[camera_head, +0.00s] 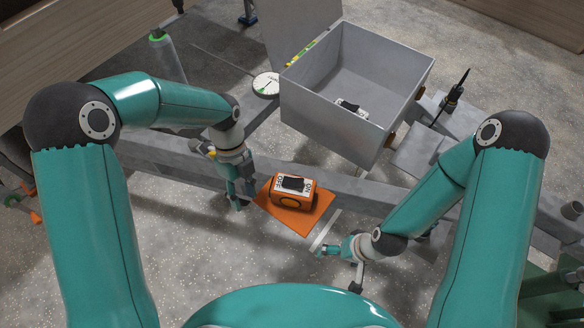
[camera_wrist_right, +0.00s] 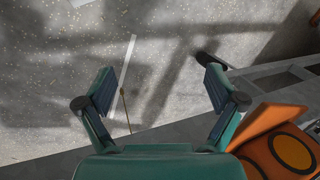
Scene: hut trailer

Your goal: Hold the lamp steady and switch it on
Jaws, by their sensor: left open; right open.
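The lamp (camera_head: 292,189) is a small orange and white box with a black top part and a round orange disc on its near side. It stands on an orange mat (camera_head: 311,221) in the middle of the head view. In the right wrist view the lamp (camera_wrist_right: 293,153) shows partly at the lower right. My left gripper (camera_head: 238,197) is open, just left of the lamp and apart from it. My right gripper (camera_head: 338,268) is below and right of the lamp. It is open and empty in the right wrist view (camera_wrist_right: 160,85), over bare floor.
A grey open box (camera_head: 345,130) stands behind the lamp with a small item inside. A round dial (camera_head: 266,84) lies left of it, and a black tool (camera_head: 453,95) stands to its right. A grey beam (camera_head: 365,190) runs behind the mat. The speckled floor in front is mostly clear.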

